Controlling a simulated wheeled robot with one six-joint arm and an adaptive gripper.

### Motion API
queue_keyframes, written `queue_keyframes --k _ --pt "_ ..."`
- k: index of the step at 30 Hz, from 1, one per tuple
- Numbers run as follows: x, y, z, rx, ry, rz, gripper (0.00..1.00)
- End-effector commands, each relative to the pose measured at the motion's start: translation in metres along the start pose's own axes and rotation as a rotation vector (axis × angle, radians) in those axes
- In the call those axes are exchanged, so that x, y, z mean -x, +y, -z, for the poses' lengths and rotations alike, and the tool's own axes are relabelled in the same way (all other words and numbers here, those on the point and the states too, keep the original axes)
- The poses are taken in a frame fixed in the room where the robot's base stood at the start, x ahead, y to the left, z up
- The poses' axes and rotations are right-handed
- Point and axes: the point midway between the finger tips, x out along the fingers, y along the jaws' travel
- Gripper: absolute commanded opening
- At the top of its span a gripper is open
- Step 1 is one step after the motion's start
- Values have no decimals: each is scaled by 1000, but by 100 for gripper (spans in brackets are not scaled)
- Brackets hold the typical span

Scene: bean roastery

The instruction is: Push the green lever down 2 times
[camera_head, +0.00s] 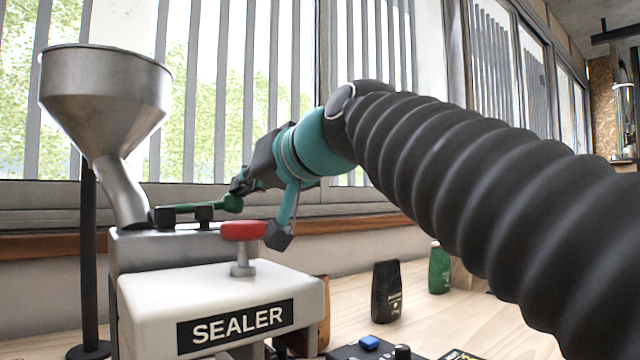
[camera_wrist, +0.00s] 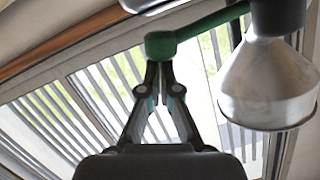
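The green lever (camera_head: 190,208) lies almost level on top of the sealer, with its round green knob (camera_head: 232,203) at the right end. My gripper (camera_head: 237,188) comes in from the right, its fingertips just above the knob. In the wrist view, the gripper (camera_wrist: 158,72) has its two fingertips drawn together with nothing between them. The tips are right at the green knob (camera_wrist: 160,45); whether they touch it I cannot tell. The lever's far end is partly hidden by black brackets.
The sealer (camera_head: 140,310) carries a red knob (camera_head: 243,231) close below my gripper. A metal funnel (camera_head: 105,95) stands at its left and also shows in the wrist view (camera_wrist: 265,85).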

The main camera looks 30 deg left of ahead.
Motion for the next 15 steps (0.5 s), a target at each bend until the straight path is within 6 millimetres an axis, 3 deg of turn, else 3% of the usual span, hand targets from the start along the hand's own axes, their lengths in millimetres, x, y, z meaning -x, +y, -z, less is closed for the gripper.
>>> queue_keyframes --k 8,15 --pt "2 1 4 0 0 -2 0" --pt "9 -1 34 -1 1 -5 0"
